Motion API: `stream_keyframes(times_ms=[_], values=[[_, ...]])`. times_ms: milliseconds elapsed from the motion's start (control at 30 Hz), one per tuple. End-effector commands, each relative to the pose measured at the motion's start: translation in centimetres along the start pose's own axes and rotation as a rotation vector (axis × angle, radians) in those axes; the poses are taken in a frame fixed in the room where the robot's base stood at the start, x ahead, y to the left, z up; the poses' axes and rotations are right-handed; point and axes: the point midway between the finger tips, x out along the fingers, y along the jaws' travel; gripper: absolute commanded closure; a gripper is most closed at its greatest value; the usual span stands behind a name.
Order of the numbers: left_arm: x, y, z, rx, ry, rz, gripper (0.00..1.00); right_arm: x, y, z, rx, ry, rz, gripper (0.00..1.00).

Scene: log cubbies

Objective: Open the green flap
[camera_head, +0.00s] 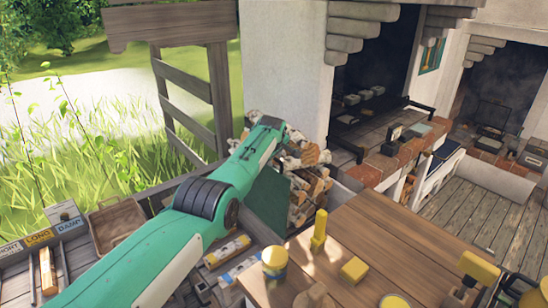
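The green flap (267,208) is a dark green panel just below my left arm, in front of a pile of split logs (312,188). The arm hides its upper left part, and I cannot tell how far open it stands. My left gripper (303,150) is at the far end of the green and white arm, by the top of the logs above the flap. Its fingers are small and blend with the logs, so I cannot tell whether they are open or touch anything. My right gripper does not show.
Labelled wooden bins (40,245) stand at left. A slatted wooden frame (190,90) rises behind my arm. Plank floor (490,215) is clear at right.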

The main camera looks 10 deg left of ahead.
Motion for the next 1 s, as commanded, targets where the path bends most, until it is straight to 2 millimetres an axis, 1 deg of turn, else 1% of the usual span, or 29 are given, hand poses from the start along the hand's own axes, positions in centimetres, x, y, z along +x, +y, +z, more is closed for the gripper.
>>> stream_keyframes(times_ms=[67, 233, 600, 667, 867, 1000], values=[[0.2, -0.3, 0.2, 0.0, -0.004, -0.006, 0.66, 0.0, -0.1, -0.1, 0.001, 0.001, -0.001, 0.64], [-0.3, -0.1, 0.1, 0.0, -0.003, -0.004, 0.66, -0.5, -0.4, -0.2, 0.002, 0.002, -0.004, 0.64], [-3.0, 0.0, 0.1, -0.001, -0.001, 0.0, 0.66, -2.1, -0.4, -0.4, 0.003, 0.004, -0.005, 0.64], [-3.4, -0.1, 0.1, 0.0, 0.0, 0.001, 0.66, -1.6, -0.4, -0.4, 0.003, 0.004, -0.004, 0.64], [-5.5, -0.1, 0.1, -0.001, 0.0, 0.002, 0.66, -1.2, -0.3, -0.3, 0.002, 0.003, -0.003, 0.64], [-7.5, 0.0, 0.1, -0.001, 0.001, 0.003, 0.66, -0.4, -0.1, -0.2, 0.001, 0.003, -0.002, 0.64]])
